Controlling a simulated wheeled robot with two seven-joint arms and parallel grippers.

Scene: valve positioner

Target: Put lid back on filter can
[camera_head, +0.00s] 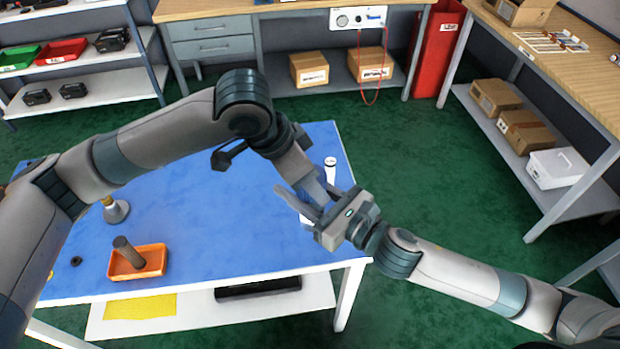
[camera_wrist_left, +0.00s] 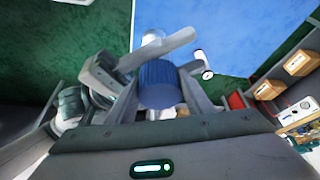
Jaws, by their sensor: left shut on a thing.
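A blue ribbed lid (camera_wrist_left: 158,85) sits between the fingers of my left gripper (camera_wrist_left: 160,98) in the left wrist view; the gripper is shut on it. In the head view my left gripper (camera_head: 312,186) is over the right part of the blue table, and the lid is hidden. My right gripper (camera_head: 318,198) reaches in from the right, close by, with its fingers spread. A white body (camera_head: 305,221), perhaps the filter can, shows partly beside the right fingers. It also shows behind the lid in the left wrist view (camera_wrist_left: 152,38). Whether the right fingers touch it is hidden.
A white cylinder (camera_head: 330,172) stands on the blue table (camera_head: 210,220) just behind the grippers. An orange tray (camera_head: 152,262) holding a brown cylinder and a grey cone-like part (camera_head: 116,211) are at the table's left. The table's middle is clear.

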